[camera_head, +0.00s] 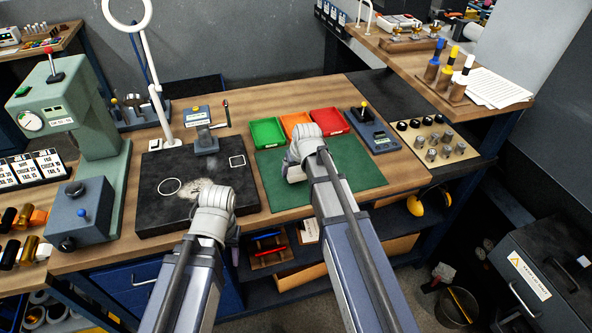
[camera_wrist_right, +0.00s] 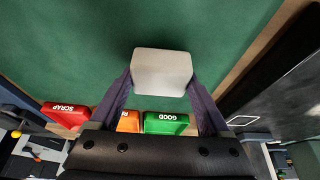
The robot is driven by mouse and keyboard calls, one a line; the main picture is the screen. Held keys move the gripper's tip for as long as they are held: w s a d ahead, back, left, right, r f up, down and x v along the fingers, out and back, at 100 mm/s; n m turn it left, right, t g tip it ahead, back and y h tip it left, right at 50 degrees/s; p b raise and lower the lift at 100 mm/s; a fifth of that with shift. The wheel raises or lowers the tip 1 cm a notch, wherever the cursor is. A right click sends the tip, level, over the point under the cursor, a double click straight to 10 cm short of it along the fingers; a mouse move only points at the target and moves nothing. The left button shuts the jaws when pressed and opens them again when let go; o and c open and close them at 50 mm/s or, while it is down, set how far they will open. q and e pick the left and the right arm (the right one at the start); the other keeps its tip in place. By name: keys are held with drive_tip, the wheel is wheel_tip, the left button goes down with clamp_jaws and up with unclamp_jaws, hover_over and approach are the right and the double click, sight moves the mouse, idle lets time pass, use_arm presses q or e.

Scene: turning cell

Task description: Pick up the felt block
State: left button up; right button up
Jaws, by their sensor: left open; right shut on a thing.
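The felt block (camera_wrist_right: 162,72) is a pale grey block with rounded edges, between the two dark fingers of my right gripper (camera_wrist_right: 160,85) in the wrist view. The fingers are shut on its sides. In the head view a small pale part of the block (camera_head: 295,174) shows beside my right gripper (camera_head: 300,163), over the green mat (camera_head: 350,178); the arm hides the rest. I cannot tell if the block touches the mat. My left gripper (camera_head: 234,236) is open at the front edge of the black mat, with its fingers mostly hidden by its own wrist.
Green (camera_head: 266,132), orange (camera_head: 296,123) and red (camera_head: 330,121) trays stand behind the green mat. A blue device with a joystick (camera_head: 371,130) is at their right.

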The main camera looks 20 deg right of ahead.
sight(296, 169)
wheel_tip(296, 169, up, 9)
drive_tip(key=p, duration=0.7)
drive_tip(key=shift+f+p, duration=0.2)
drive_tip(key=shift+p, duration=0.2)
